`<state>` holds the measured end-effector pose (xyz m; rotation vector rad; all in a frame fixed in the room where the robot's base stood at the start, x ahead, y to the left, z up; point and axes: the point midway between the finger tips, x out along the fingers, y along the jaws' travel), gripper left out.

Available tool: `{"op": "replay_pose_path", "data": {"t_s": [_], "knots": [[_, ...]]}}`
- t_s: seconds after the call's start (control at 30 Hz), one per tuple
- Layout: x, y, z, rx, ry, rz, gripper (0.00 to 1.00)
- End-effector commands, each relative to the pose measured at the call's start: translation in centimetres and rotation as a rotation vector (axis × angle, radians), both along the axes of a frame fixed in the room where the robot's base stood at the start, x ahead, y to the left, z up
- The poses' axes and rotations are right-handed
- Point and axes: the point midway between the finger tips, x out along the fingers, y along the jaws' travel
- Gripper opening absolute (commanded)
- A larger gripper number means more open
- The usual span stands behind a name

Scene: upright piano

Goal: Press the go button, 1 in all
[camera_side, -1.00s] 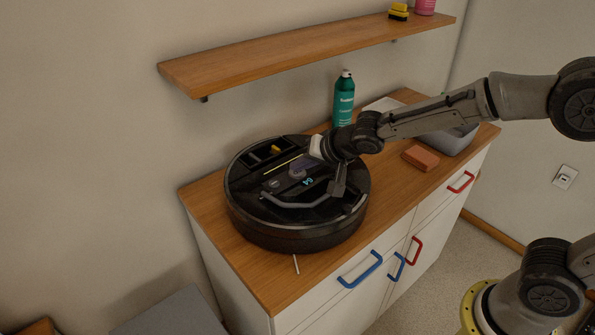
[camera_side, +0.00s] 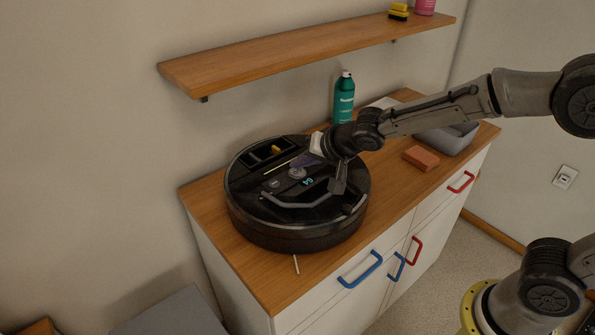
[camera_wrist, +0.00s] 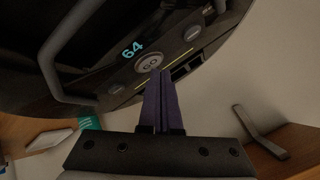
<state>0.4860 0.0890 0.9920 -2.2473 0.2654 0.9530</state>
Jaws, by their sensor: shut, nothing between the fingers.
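The go button (camera_side: 297,173) is a round grey button on top of a black disc-shaped machine (camera_side: 290,238) standing on the cabinet. In the wrist view the go button (camera_wrist: 149,62) shows its "GO" label, between a lit "64" and a thin yellow line. My gripper (camera_side: 304,161) has purple fingers, shut and empty, pointing down at the machine's top. In the wrist view the fingertips of my gripper (camera_wrist: 161,75) lie right beside the button's edge and leave its face visible. Whether they touch the machine cannot be told.
A raised grey handle (camera_side: 295,202) arches over the machine's front. Behind stand a green bottle (camera_side: 344,98) and a wooden shelf (camera_side: 310,56). A small white stick (camera_side: 296,264) lies in front.

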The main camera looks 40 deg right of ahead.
Motion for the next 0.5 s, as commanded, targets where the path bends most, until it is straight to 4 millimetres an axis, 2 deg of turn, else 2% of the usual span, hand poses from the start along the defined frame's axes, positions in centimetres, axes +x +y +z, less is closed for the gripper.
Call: {"op": "replay_pose_path", "data": {"t_s": [0.5], "knots": [[0.05, -0.02, 1.15, 0.000, -0.002, -0.001, 0.00]]}}
